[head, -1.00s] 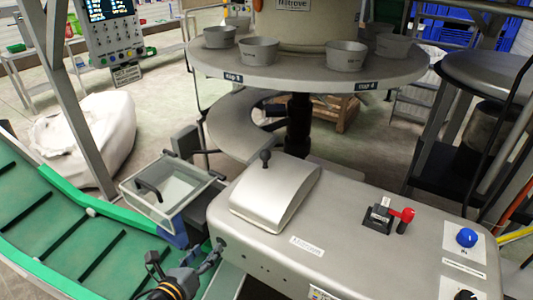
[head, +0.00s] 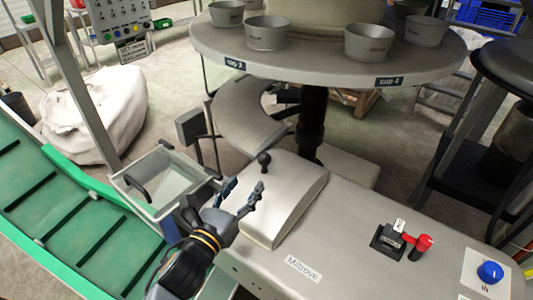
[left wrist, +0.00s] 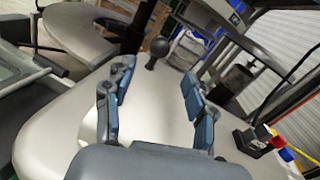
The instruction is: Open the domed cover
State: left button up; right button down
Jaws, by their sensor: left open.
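The domed cover (head: 290,207) is a curved silver lid on the grey machine housing, and it looks closed. Its black ball knob (head: 264,158) stands up at the cover's far left edge. My left gripper (head: 243,190) is open and empty, just in front of and left of the knob, over the cover's left side. In the left wrist view the knob (left wrist: 159,47) shows beyond and between the open fingers (left wrist: 155,95), not touched. The gripper hides part of the cover's left edge. My right gripper is not in view.
A clear-lidded box (head: 160,180) with a black handle stands left of the housing, close to my left arm. A red-handled switch (head: 421,244) and a blue button (head: 490,272) are on the right. A round cup table (head: 300,65) overhangs behind.

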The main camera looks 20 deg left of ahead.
aim_at(261, 163)
pick_arm(q)
jog(key=w, duration=0.2)
jog(key=w+p, duration=0.1)
jog(key=w, duration=0.1)
jog(key=w+d, duration=0.1)
jog(key=w, duration=0.1)
jog(key=shift+r, duration=0.2)
jog(key=w, duration=0.1)
jog(key=w+p, duration=0.1)
jog(key=w, duration=0.2)
jog(key=shift+w+d+f, duration=0.15)
jog(key=shift+w+d, duration=0.15)
jog(key=shift+w, duration=0.25)
jog(key=shift+w+d, duration=0.1)
jog(key=shift+c, duration=0.6)
grip_shut()
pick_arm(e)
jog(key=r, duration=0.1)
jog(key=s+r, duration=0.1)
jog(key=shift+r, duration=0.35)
